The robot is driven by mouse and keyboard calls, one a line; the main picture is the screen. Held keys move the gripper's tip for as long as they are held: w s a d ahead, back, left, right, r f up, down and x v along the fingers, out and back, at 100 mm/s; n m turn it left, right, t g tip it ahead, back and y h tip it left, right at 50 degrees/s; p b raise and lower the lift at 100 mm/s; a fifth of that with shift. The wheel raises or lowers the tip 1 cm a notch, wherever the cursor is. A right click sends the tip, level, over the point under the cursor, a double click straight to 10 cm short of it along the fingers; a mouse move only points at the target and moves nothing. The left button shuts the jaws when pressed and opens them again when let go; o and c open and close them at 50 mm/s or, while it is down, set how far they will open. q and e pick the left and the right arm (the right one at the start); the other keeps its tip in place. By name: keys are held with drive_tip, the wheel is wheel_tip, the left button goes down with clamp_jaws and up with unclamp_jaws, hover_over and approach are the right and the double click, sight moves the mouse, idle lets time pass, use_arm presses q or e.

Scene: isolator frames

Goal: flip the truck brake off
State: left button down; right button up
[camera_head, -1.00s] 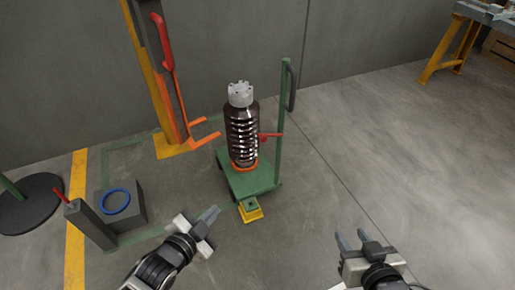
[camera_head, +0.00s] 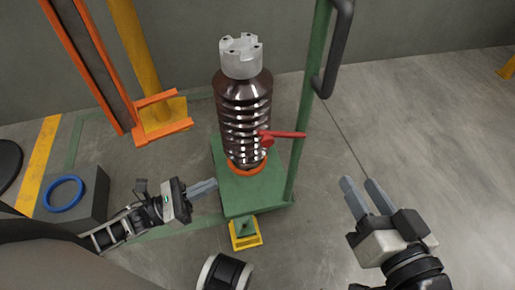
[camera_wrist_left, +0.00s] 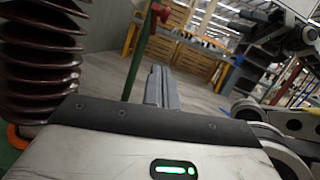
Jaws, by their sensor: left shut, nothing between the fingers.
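The green truck (camera_head: 235,200) stands on the floor with a brown ribbed insulator (camera_head: 243,105) upright on its deck. A red lever (camera_head: 287,134) sticks out beside the insulator toward the truck's post (camera_head: 308,110). A yellow pedal-like piece (camera_head: 245,240) sits low at the truck's front; I cannot tell which is the brake. My left gripper (camera_head: 215,185) is shut and empty, its tips at the deck's left edge in the head view. In the left wrist view its fingers (camera_wrist_left: 161,85) are together, right of the insulator (camera_wrist_left: 42,60). My right gripper (camera_head: 361,184) is open and empty, right of the truck.
An orange lift (camera_head: 165,130) stands behind left. A grey block (camera_head: 88,195) with a blue ring (camera_head: 63,193) is at the left. The post's dark handle (camera_head: 338,55) rises beside the insulator. Floor at the right is clear.

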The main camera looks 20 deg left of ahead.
use_arm(q)
drive_tip(key=shift+s+r, duration=0.1)
drive_tip(key=shift+s, duration=0.05)
drive_tip(key=a+r+x, duration=0.1)
drive_tip(key=r+x, duration=0.1)
drive_tip(key=x, duration=1.1)
drive_tip(key=shift+r, duration=0.4)
